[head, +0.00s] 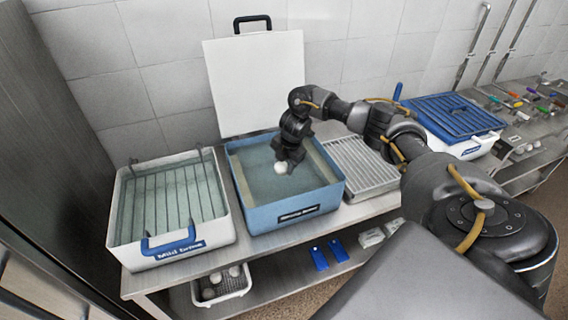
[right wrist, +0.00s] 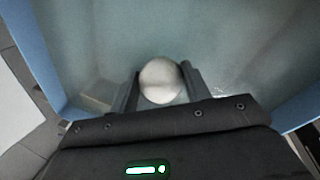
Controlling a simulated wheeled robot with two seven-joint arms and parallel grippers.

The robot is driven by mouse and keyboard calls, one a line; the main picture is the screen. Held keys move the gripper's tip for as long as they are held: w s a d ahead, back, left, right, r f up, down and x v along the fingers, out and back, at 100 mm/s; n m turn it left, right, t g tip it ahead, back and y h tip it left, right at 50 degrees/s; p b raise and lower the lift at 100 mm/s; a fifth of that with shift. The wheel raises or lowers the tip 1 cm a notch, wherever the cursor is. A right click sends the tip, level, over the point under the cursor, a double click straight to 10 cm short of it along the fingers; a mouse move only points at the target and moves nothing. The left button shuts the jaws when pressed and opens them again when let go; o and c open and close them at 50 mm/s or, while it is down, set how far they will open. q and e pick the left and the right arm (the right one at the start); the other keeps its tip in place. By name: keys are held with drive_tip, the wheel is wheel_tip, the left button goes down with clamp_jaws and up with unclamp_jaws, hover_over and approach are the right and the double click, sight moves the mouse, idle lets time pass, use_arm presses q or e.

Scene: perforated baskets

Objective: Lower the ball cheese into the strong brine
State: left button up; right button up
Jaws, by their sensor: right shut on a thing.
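The ball cheese (head: 280,168) is a small white ball between the fingers of my right gripper (head: 282,163). In the right wrist view the gripper (right wrist: 160,86) is shut on the ball (right wrist: 160,79), with one finger on each side. Ball and gripper are inside the outline of the blue tub (head: 265,223), above or at its grey-green liquid (head: 308,181); I cannot tell whether the ball touches it. The tub's dark front label is too blurred to read surely. The white tub (head: 130,256) at the left is labelled "Mild Brine". My left gripper is not in view.
A white lid (head: 255,85) with a dark handle stands upright behind the blue tub. A slatted metal rack (head: 362,170) lies right of it, then a blue-lidded white tub (head: 452,118). A white basket (head: 222,288) with white balls sits on the lower shelf near two blue tags (head: 318,259).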

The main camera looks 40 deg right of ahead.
drive_tip(key=o, duration=1.5)
drive_tip(key=shift+o, duration=0.2)
drive_tip(key=p+v, duration=0.2)
drive_tip(key=w+p+v, duration=0.1)
drive_tip(key=p+v, duration=0.2)
drive_tip(key=shift+w+a+r, duration=0.1)
drive_tip(key=shift+r, duration=0.2)
drive_tip(key=shift+w+v, duration=0.25)
drive_tip(key=shift+v, duration=0.9)
drive_tip(key=shift+w+v, duration=0.25)
drive_tip(key=shift+v, duration=0.9)
